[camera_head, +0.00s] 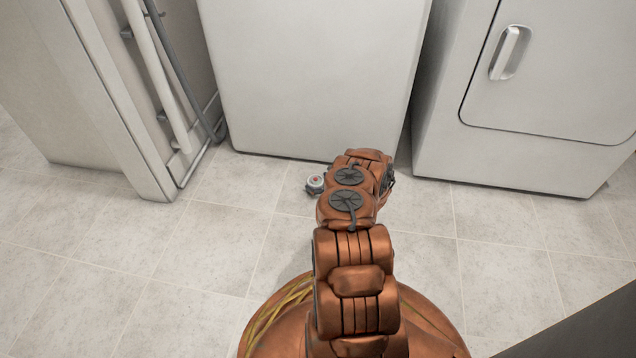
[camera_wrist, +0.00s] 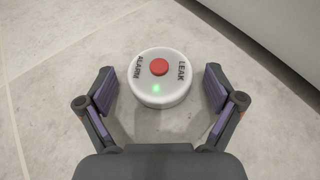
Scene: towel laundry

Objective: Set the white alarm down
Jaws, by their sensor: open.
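My gripper (camera_wrist: 160,88) is open, with one finger on each side of the alarm. There is a visible gap between each finger and the alarm. In the head view my arm hides most of the gripper.
A white appliance (camera_head: 315,70) stands right behind the alarm. A white dryer-like machine (camera_head: 540,90) with a handled door is at the right. Pipes and a hose (camera_head: 165,75) run beside a white panel at the left. The tiled floor (camera_head: 130,250) is clear at the left.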

